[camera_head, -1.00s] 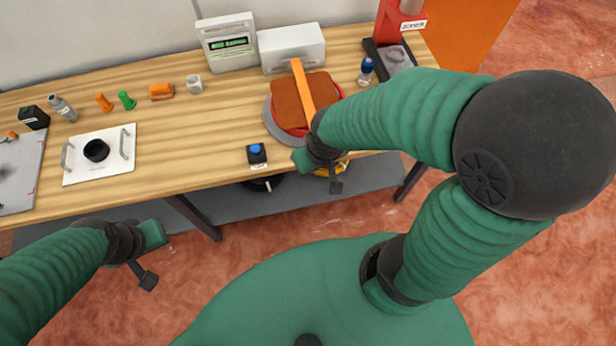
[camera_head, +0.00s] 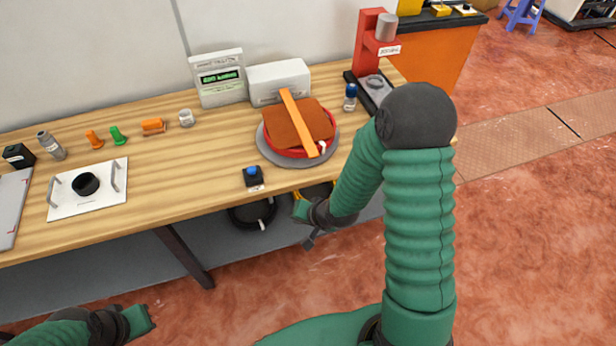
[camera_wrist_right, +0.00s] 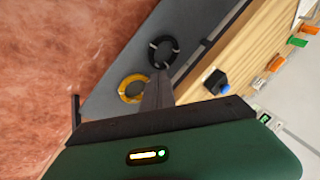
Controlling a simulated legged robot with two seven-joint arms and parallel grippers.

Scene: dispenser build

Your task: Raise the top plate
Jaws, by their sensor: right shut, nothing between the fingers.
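A grey plate (camera_head: 12,205) lies at the far left, cut off by the picture edge. I cannot tell which is the top plate. My right gripper (camera_head: 309,226) is in front of the table edge, below the round stand; in the wrist view its fingers (camera_wrist_right: 157,90) are together and empty. My left gripper (camera_head: 148,318) is low at the bottom left, away from the table; its jaw opening cannot be made out.
A red dish (camera_head: 268,143) with brown squares and an orange bar (camera_head: 298,122) sits on a round grey stand (camera_head: 276,158). A blue-button box (camera_head: 254,181) is near the front edge. Black (camera_wrist_right: 163,50) and yellow rings (camera_wrist_right: 133,88) lie on the lower shelf. The table's middle is clear.

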